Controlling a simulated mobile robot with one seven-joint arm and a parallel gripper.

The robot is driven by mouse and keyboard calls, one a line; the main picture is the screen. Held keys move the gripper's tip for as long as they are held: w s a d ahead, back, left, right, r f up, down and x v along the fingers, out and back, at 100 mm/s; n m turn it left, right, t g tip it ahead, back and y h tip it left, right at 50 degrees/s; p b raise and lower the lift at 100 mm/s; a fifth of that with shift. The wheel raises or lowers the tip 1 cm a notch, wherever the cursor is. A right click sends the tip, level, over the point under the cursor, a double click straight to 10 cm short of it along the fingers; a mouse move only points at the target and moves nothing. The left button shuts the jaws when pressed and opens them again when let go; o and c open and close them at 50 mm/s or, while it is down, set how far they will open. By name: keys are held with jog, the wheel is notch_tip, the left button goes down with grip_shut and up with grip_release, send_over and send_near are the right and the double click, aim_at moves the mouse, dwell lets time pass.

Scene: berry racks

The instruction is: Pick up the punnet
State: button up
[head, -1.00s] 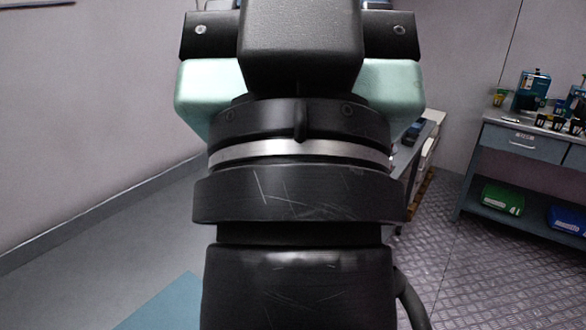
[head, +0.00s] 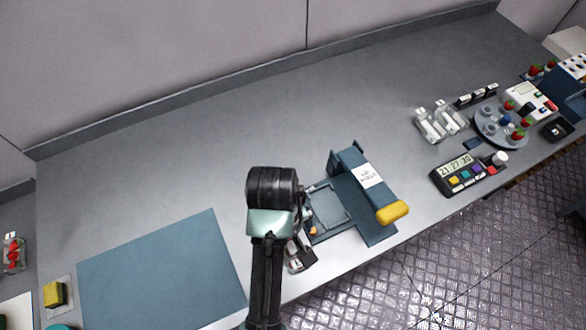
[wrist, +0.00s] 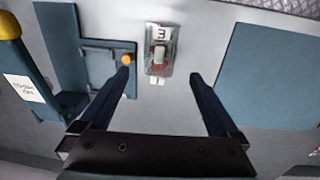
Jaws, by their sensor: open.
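A small clear punnet (wrist: 160,58) with a white label and some red inside lies on the grey bench. In the wrist view it sits just beyond the fingertips, roughly centred between them. In the head view the punnet (head: 299,260) shows partly, beside my arm. My gripper (wrist: 158,78) is open and empty above the bench, its two dark fingers spread wider than the punnet. In the head view the fingers are hidden behind my wrist.
A blue press-like device with a yellow handle (head: 392,212) stands right of the punnet. A flat blue mat (head: 160,270) lies left. Another punnet with red berries (head: 14,252) and a yellow sponge (head: 54,294) are far left. A timer (head: 462,175) stands right.

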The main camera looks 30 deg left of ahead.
notch_tip(320, 180, down, 6)
jog(key=shift+s+d+r, duration=0.1)
jog(key=shift+w+d+f+p, duration=0.1)
jog(key=shift+f+p, duration=0.3)
jog(key=shift+f, duration=1.15)
jog(key=shift+w+d+f+p, duration=0.1)
jog(key=shift+f+p, duration=0.3)
jog(key=shift+f, duration=1.15)
jog(key=shift+c, duration=0.2)
jog(key=c, duration=1.3)
notch_tip(320, 180, up, 10)
jog(key=shift+r+b, duration=0.1)
jog(key=shift+b, duration=0.35)
jog(key=w+d+m+b, duration=0.1)
jog(key=d+m, duration=0.2)
jog(key=w+d+f+m+b, duration=0.1)
jog(key=d+m, duration=0.3)
jog(key=w+d+m+b, duration=0.1)
jog(key=d+m+b, duration=0.1)
jog(key=d+m, duration=0.1)
jog(key=shift+w+d+f+g, duration=0.3)
jog(key=shift+d+f, duration=0.1)
jog(key=shift+d, duration=0.05)
